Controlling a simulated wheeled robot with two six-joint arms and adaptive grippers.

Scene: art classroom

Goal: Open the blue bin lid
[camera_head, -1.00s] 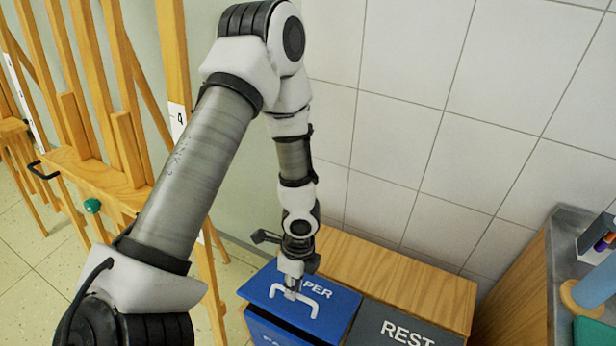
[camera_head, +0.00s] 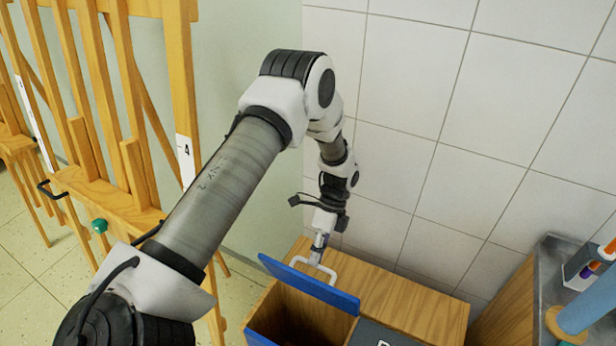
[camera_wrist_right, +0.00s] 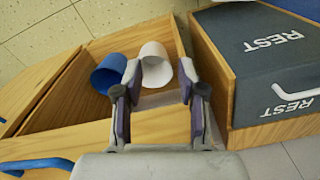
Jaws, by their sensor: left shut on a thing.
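The blue bin lid (camera_head: 300,282) stands raised and tilted over the wooden bin (camera_head: 290,318), whose inside is partly visible. My left gripper (camera_head: 319,254) is shut on the white handle (camera_head: 331,270) of the lid. The arm partly hides the fingers. My right gripper (camera_wrist_right: 162,88) shows only in the right wrist view, open and with a gap between its fingers. Beyond it, a blue cup (camera_wrist_right: 110,75) and a white cup (camera_wrist_right: 156,66) lie in an open wooden compartment (camera_wrist_right: 60,112).
The dark REST bin (camera_wrist_right: 255,55) stands beside the compartment, and its lid edge (camera_head: 378,335) shows beside the blue bin. Wooden easels (camera_head: 130,190) stand at left. A tiled wall (camera_head: 420,130) rises behind. A counter (camera_head: 548,290) with supplies is at right.

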